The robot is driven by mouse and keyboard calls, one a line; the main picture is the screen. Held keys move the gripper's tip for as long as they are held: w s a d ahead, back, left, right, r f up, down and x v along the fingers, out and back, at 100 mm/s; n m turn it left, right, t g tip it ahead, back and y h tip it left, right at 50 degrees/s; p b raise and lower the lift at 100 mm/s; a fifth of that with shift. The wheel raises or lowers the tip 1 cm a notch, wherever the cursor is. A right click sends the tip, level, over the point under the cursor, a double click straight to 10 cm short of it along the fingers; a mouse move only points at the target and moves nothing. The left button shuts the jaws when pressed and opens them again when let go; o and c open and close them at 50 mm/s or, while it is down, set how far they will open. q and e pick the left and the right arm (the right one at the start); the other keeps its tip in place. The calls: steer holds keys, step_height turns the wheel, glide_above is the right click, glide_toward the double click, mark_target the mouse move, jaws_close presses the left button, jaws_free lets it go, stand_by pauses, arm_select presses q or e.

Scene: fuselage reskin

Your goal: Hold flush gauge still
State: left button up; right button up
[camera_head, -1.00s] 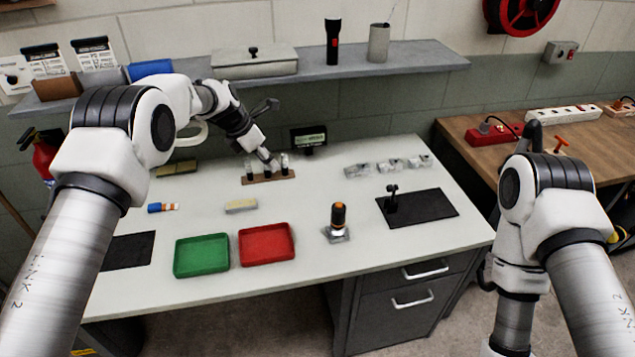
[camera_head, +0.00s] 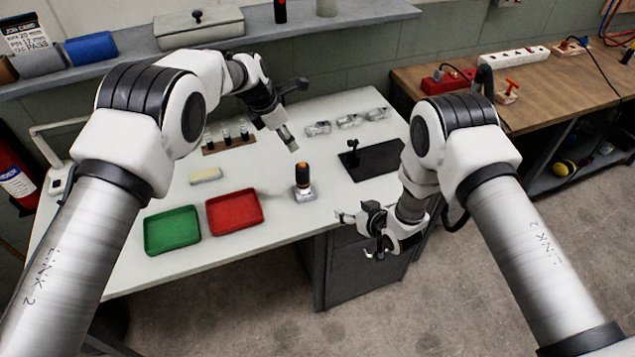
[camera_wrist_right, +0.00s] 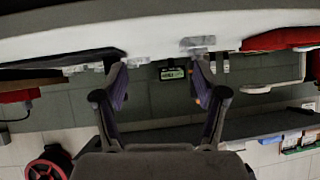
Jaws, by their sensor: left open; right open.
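I take the flush gauge to be the upright black tool with an orange top (camera_head: 302,174), though no label confirms it. It stands on a small clear or metallic base (camera_head: 304,195) near the front of the white table. My left gripper (camera_head: 290,145) is open and hangs just above and behind it, apart from it. My right gripper (camera_head: 358,232) is open and empty, beyond the table's front edge to the right of the tool. In the right wrist view, which looks upside down, its two fingers (camera_wrist_right: 160,85) are spread, with a grey base (camera_wrist_right: 197,43) beyond them.
A red tray (camera_head: 234,211) and a green tray (camera_head: 172,230) lie left of the tool. A black mat (camera_head: 378,161) with a small black stand (camera_head: 353,150) lies right. Several clear parts (camera_head: 348,121) and a wooden rack (camera_head: 228,142) sit behind. A wooden bench (camera_head: 520,75) stands back right.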

steer(key=n+t+y, duration=0.1)
steer(key=n+y, duration=0.1)
glide_toward(307, 178)
steer(key=w+f, duration=0.2)
steer(key=w, duration=0.1)
steer(key=shift+w+a+n+y, duration=0.15)
steer(key=shift+w+a, duration=0.05)
steer(key=shift+a, duration=0.35)
steer(key=shift+w+a+n+y, duration=0.15)
steer(key=shift+w+a, duration=0.1)
steer(key=shift+a, duration=0.3)
steer(key=x, duration=0.7)
steer(key=shift+w+a+f, duration=0.1)
steer(key=shift+w+a, duration=0.05)
arm_select(q)
steer(key=shift+s, duration=0.1)
arm_select(e)
steer(key=c, duration=1.3)
arm_select(q)
jaws_close()
arm_select(e)
jaws_close()
